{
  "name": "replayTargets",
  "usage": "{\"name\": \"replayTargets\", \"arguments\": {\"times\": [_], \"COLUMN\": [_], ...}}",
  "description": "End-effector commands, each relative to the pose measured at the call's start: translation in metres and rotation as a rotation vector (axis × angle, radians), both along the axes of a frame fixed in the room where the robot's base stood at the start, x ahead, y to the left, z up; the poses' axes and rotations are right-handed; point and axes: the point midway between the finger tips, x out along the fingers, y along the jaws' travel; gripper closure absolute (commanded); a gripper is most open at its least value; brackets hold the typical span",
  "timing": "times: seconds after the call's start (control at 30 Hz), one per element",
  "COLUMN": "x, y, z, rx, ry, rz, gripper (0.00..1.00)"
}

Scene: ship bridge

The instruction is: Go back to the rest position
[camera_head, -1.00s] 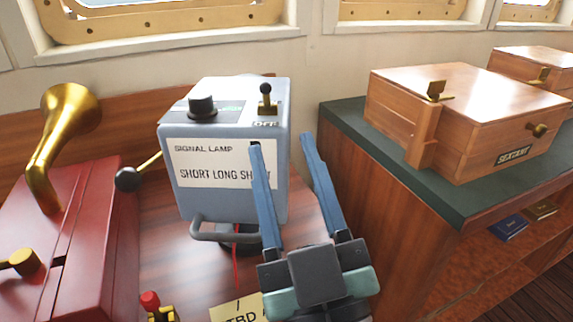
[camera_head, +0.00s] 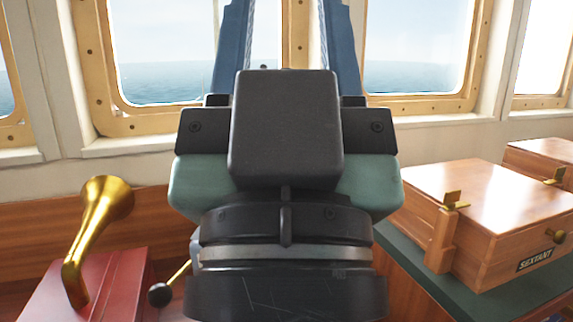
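My gripper (camera_head: 287,20) fills the middle of the head view, close to the camera and pointing up in front of the windows. Its two blue fingers are spread wide apart, with only window and frame seen between them. Their tips are cut off by the top edge, so whatever lies between the tips is out of view. My gripper's dark body and wrist cover the middle of the console, and the blue-grey signal lamp box is hidden behind them.
A red box with a brass horn (camera_head: 92,235) stands at the lower left, beside a black-knobbed lever (camera_head: 160,294). A wooden sextant box (camera_head: 490,215) sits on a green-topped cabinet (camera_head: 425,275) at the right. Brass-framed windows (camera_head: 420,50) line the back wall.

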Motion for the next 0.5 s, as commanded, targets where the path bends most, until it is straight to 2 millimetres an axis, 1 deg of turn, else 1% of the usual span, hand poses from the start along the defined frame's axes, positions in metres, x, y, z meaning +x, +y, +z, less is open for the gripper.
{"name": "replayTargets", "arguments": {"times": [0.03, 0.17, 0.5], "x": [0.0, 0.0, 0.0], "y": [0.0, 0.0, 0.0], "z": [0.026, 0.064, 0.168], "rx": [0.0, -0.001, -0.002], "ry": [0.0, 0.001, 0.002], "rz": [0.0, 0.0, 0.001], "gripper": [0.53, 0.53, 0.53]}}
